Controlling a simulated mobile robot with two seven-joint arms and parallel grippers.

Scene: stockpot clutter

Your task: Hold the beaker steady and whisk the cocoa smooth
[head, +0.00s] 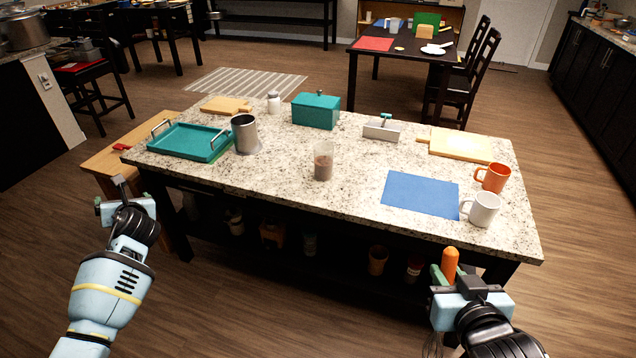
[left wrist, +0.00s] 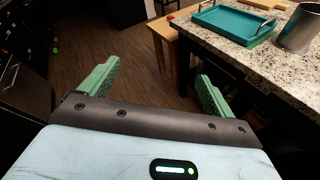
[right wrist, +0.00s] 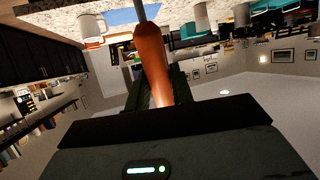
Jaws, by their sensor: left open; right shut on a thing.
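The beaker (head: 323,150) is clear, stands upright on the granite counter near its middle, and has brown cocoa (head: 323,171) in its lower part. My right gripper (head: 447,276) is shut on the orange handle of the whisk (head: 450,262), in front of the counter's right front edge. Thin wires show below that gripper, partly hidden by it. The orange handle also fills the middle of the right wrist view (right wrist: 151,60). My left gripper (head: 122,192) is open and empty, off the counter's front left; its spread green fingers show in the left wrist view (left wrist: 155,88). Both grippers are well apart from the beaker.
On the counter (head: 285,185) are a teal tray (head: 180,146), a metal pot (head: 244,135), a teal box (head: 315,112), a blue mat (head: 420,194), a white mug (head: 484,209), an orange mug (head: 495,178) and cutting boards. The counter in front of the beaker is clear.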

